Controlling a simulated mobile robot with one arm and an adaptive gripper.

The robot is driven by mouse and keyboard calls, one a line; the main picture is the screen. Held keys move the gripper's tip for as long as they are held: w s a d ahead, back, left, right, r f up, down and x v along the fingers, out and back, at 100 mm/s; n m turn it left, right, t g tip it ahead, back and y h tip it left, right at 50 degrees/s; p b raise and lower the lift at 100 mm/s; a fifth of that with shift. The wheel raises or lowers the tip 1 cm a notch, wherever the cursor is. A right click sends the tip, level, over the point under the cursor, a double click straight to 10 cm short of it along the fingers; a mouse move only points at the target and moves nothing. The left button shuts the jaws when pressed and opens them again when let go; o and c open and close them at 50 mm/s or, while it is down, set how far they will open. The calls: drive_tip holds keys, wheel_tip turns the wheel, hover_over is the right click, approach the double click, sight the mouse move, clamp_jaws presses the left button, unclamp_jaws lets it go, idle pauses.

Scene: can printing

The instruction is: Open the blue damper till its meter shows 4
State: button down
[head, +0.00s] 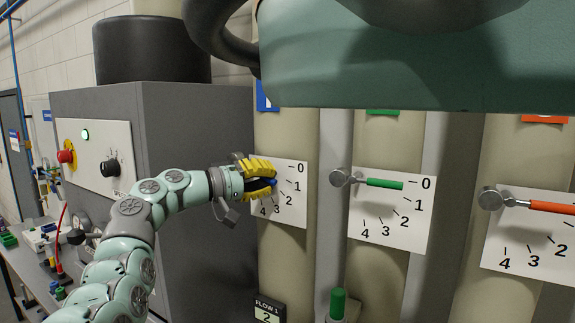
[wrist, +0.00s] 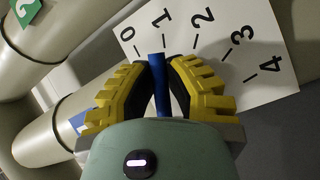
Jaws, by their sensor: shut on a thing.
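The blue damper handle shows in the wrist view (wrist: 157,82) between my yellow fingers, pointing near the 1 mark. My gripper (head: 266,177) is shut on this handle at the left pipe; it also shows in the wrist view (wrist: 162,85). The dial plate (head: 297,212) behind carries marks 0 to 4. In the head view my fingers hide most of the handle and its pivot. A small meter labelled FLOW 1 (head: 268,310) low on the same pipe seems to show 2. A blue tag (head: 266,98) sits higher on this pipe.
A green damper handle (head: 384,184) and an orange one (head: 550,207) stand on pipes to the right, both pointing right near 0. A grey cabinet (head: 200,200) with a red button (head: 66,156) stands close at left. A green post (head: 337,303) stands below.

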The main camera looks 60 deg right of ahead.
drive_tip(key=shift+f, duration=0.1)
drive_tip(key=b, duration=0.4)
drive_tip(key=shift+w+f, duration=0.25)
drive_tip(key=shift+f, duration=0.05)
drive_tip(key=b, duration=0.2)
drive_tip(key=m+b, duration=0.1)
drive_tip(key=b, duration=0.2)
drive_tip(key=shift+w+f+t+y+b, duration=0.15)
drive_tip(key=shift+f+t+y+b, duration=0.15)
drive_tip(key=shift+f, duration=0.1)
drive_tip(key=m+b, duration=0.1)
drive_tip(key=m+y+b, duration=0.1)
drive_tip(key=b, duration=0.1)
drive_tip(key=shift+w+f+t, duration=0.15)
drive_tip(key=shift+w+t, duration=0.15)
drive_tip(key=c, duration=1)
unclamp_jaws()
drive_tip(key=shift+s, duration=0.15)
